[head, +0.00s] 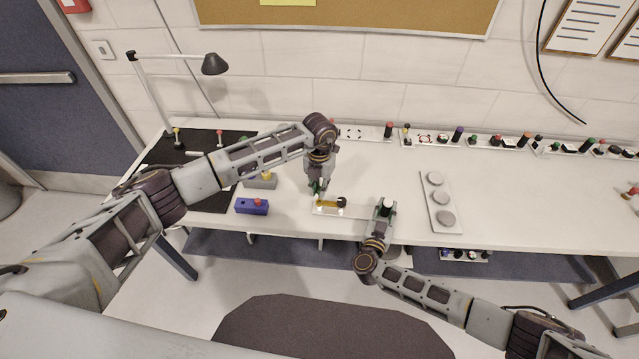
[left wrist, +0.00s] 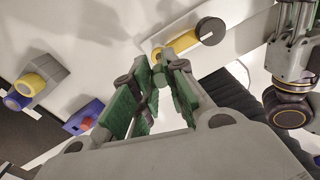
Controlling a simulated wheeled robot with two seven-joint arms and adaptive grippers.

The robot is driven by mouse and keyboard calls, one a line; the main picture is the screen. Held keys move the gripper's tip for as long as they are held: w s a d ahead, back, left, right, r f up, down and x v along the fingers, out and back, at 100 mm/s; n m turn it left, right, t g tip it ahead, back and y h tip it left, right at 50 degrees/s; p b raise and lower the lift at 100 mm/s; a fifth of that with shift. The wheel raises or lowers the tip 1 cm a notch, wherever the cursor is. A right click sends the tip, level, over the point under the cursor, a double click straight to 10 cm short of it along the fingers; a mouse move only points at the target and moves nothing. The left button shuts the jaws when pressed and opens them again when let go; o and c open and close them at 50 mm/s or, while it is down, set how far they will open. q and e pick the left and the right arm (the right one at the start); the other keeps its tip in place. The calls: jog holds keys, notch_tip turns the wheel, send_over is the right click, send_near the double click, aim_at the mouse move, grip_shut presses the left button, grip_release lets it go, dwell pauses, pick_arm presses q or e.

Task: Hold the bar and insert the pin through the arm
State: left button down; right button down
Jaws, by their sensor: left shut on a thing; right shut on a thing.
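A pale bar (head: 358,214) lies near the front edge of the table. My right gripper (head: 386,208) is shut on its right end; the right gripper also shows in the left wrist view (left wrist: 296,45). A yellow piece with a dark knob (head: 329,204), which looks like the pin, lies level over the bar's left part. It also shows in the left wrist view (left wrist: 184,42). My left gripper (head: 316,190) points down at the yellow end away from the knob. Its green fingers (left wrist: 158,62) are shut there and hide the contact. I cannot clearly make out a hole or the arm.
A blue block with a red top (head: 252,206) and a grey block with a yellow cylinder (head: 261,181) stand to the left. A pale plate with grey discs (head: 440,222) lies to the right. A lamp (head: 215,64) stands at the back left. A row of small parts lines the back.

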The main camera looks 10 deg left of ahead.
pick_arm(q)
jog(key=shift+f, duration=0.4)
jog(key=shift+f, duration=2.05)
dwell(2.5)
jog(key=c, duration=1.4)
grip_release()
jog(key=shift+o, duration=0.2)
jog(key=shift+r, duration=0.15)
notch_tip(320, 180, up, 12)
jog(key=shift+f, duration=0.15)
jog(key=shift+o, duration=0.2)
